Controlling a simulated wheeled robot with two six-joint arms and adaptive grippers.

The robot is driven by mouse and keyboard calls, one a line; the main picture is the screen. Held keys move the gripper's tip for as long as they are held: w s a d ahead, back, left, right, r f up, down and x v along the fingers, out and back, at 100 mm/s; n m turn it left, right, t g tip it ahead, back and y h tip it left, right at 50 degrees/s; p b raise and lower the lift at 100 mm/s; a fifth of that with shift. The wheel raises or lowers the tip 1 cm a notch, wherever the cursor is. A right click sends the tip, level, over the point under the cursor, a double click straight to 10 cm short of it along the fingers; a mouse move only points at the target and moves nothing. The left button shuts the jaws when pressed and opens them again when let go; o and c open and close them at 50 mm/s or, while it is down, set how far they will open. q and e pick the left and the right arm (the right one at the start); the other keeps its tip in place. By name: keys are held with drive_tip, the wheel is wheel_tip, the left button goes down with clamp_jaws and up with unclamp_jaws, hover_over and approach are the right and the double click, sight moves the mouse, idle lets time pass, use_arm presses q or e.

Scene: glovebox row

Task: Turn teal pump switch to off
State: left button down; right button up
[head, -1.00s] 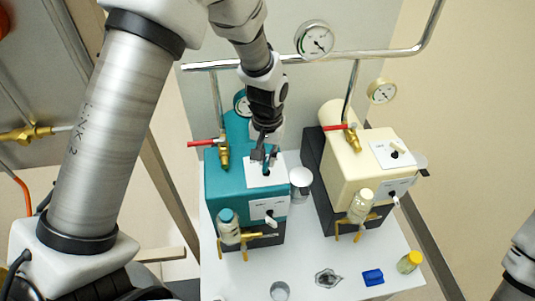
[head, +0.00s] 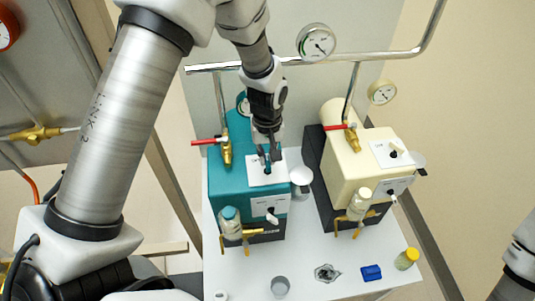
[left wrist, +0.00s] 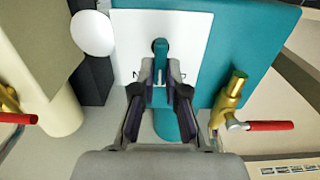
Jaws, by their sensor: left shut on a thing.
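The teal pump (head: 228,180) stands on the white table, left of the cream pump. A white plate (head: 257,178) lies on its top and bears a teal lever switch, which shows in the left wrist view (left wrist: 160,68) with a dark pivot at its far end. My left gripper (head: 268,156) reaches down over this plate. In the left wrist view its fingers (left wrist: 160,88) are shut on the teal switch, one on each side. My right gripper is out of view.
The cream pump (head: 357,170) has its own top switch (head: 397,151). Brass valves with red handles (head: 210,142), pipes and gauges (head: 316,42) stand behind. Glass jars hang at the pump fronts. A blue block (head: 371,273) and a yellow-capped vial (head: 407,259) lie at the table's front.

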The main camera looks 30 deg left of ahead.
sight(267, 158)
use_arm(q)
drive_tip(key=c, duration=1.3)
unclamp_jaws()
drive_tip(key=shift+c, duration=0.2)
drive_tip(key=shift+o, duration=0.7)
drive_tip(key=shift+w+a+f, duration=0.1)
drive_tip(key=shift+w, duration=0.05)
wheel_tip(267, 158, up, 12)
drive_tip(key=shift+f, duration=0.1)
